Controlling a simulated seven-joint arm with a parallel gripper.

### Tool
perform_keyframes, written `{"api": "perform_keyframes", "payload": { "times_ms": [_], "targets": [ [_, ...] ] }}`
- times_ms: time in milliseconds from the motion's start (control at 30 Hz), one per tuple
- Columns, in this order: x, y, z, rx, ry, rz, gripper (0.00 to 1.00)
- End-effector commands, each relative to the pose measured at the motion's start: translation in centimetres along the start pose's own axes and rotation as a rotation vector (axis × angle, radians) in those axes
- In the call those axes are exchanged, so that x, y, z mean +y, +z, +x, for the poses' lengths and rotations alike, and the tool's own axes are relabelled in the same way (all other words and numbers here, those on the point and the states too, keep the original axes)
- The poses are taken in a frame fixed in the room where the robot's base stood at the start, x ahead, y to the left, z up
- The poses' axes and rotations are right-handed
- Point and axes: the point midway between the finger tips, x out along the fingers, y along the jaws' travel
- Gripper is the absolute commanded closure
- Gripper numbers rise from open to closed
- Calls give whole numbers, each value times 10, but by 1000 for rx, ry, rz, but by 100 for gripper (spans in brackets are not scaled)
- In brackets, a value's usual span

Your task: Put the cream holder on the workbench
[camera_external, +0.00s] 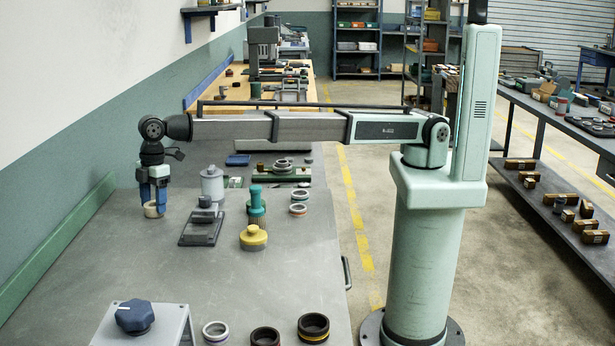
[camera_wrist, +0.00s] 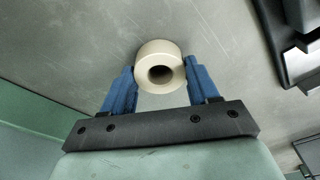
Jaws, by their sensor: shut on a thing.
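The cream holder (camera_external: 152,210) is a short cream ring with a round hole, at the left of the grey workbench (camera_external: 225,280). It also shows in the wrist view (camera_wrist: 158,62), between two blue fingers. My gripper (camera_external: 153,205) points down and is shut on the cream holder, with one finger on each side of it; it also shows in the wrist view (camera_wrist: 160,80). The holder is at or just above the bench surface; I cannot tell whether it touches.
A dark fixture (camera_external: 203,222), a grey cylinder (camera_external: 212,183), a green-topped part (camera_external: 256,205) and a yellow-topped part (camera_external: 253,237) stand to the right. A blue-knobbed box (camera_external: 140,322) and several rings (camera_external: 313,327) are in front. The bench's middle front is clear. A green rail (camera_external: 60,240) edges the left.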

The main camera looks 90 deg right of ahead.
Motion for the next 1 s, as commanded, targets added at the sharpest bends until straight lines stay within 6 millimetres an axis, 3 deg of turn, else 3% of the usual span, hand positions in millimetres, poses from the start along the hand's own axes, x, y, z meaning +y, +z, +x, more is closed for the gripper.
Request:
{"api": "perform_keyframes", "payload": {
  "times_ms": [33,67,300,667,1000],
  "targets": [
    [0,0,1,0,0,0,72],
    [0,0,1,0,0,0,38],
    [0,0,1,0,0,0,15],
    [0,0,-5,0,0,0,15],
    [0,-1,-62,2,1,0,15]
  ]
}}
